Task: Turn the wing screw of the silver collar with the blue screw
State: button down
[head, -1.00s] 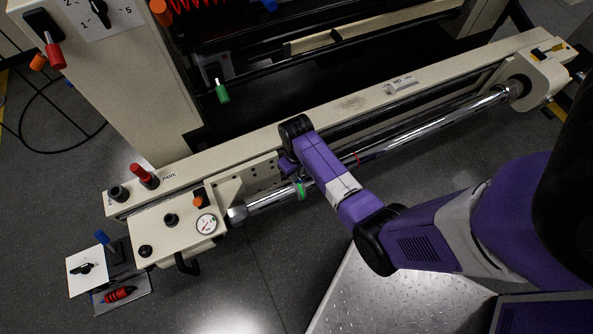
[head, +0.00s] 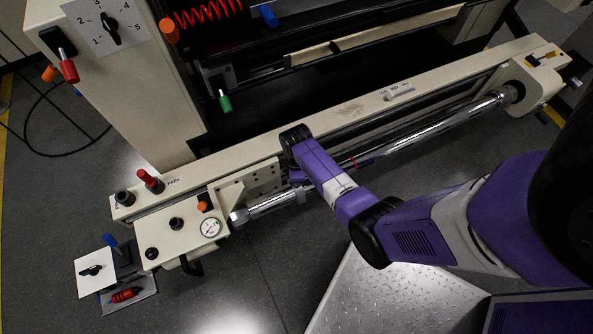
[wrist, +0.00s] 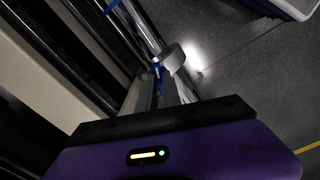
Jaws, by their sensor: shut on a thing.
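The silver collar (wrist: 171,57) is a grey ring at the upper middle of the wrist view, around the bar. Its blue wing screw (wrist: 158,74) shows as a thin blue piece beside the ring. My gripper (wrist: 160,88) reaches up to the screw and is shut on it; the fingertips are dark and the grip is only partly visible. In the head view, my wrist hides most of the gripper and the screw. The chrome bar (head: 430,131) runs along the front of the machine.
A red ring (head: 354,164) is on the bar, right of my wrist. A cream panel with a gauge (head: 210,227) and knobs stands at the bar's left end. A long cream beam (head: 430,88) runs close behind the bar. The floor in front left is open.

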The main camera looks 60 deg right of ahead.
jog(key=n, duration=0.4)
jog(key=shift+n+p, duration=0.3)
jog(key=shift+p, duration=0.1)
jog(key=n, duration=0.3)
jog(key=shift+n, duration=0.4)
jog(key=n+p, duration=0.1)
jog(key=n, duration=0.3)
jog(key=shift+n, duration=1.8)
jog(key=c, duration=1.5)
grip_release()
